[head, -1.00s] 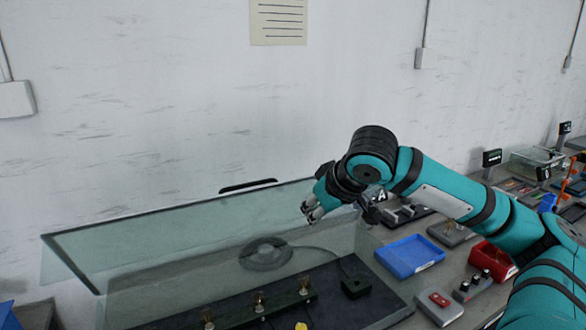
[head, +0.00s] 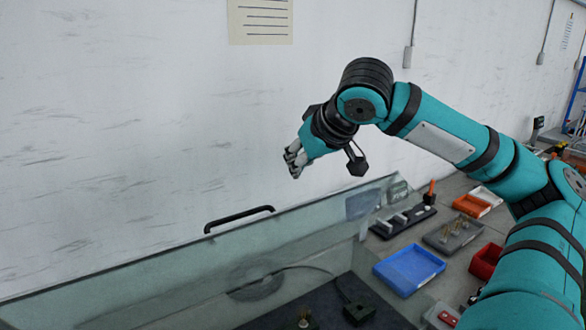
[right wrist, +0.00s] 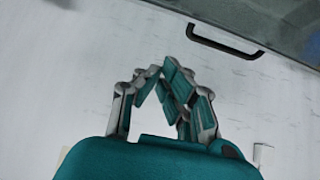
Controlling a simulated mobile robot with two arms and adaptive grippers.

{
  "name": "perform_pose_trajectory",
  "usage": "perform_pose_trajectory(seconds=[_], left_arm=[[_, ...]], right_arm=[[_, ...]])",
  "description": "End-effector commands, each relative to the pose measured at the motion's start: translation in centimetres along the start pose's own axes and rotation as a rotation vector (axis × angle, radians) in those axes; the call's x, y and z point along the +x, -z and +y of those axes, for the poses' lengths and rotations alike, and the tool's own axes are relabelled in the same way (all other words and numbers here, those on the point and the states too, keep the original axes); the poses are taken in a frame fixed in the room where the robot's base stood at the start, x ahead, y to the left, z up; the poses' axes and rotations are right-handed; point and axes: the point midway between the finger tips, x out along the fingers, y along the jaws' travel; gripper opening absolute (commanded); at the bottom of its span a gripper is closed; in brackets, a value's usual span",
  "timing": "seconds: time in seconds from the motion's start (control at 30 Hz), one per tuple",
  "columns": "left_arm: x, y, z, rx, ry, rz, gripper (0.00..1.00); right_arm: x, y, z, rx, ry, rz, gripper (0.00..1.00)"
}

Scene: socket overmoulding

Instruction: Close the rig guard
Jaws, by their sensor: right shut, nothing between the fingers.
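The rig guard (head: 150,268) is a large clear panel, raised and tilted over the rig, with its upper edge running across the lower part of the head view. Its black bar handle (head: 239,219) stands on that upper edge. The handle also shows in the right wrist view (right wrist: 225,43), up and right of the fingers. My right gripper (head: 293,163) is shut and empty, above and to the right of the handle in the head view and apart from it. Its fingers converge in the right wrist view (right wrist: 160,72). My left gripper is out of view.
Behind the clear panels lie a dark rig bed (head: 381,316), a black block (head: 358,311) and a round grey part (head: 256,284). A blue tray (head: 409,269) and a red bin (head: 486,261) stand to the right. The white wall is behind.

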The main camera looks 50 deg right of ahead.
Motion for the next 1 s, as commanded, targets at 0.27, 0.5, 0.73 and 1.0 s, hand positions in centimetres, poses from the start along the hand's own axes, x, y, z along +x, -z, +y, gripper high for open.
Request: perform_pose_trajectory(seconds=[0.27, 0.5, 0.73, 1.0], left_arm=[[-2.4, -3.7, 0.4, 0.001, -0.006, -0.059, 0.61], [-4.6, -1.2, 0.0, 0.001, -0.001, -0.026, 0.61], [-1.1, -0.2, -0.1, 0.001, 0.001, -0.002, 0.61], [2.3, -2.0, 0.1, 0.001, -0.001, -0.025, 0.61]], right_arm=[[4.8, 0.1, 0.0, 0.001, 0.001, -0.006, 0.0], [7.8, 0.2, -0.1, 0.002, 0.003, -0.004, 0.0], [8.3, -1.3, 0.0, -0.001, -0.001, 0.003, 0.0], [7.8, -3.0, -0.1, 0.001, 0.003, 0.003, 0.0]])
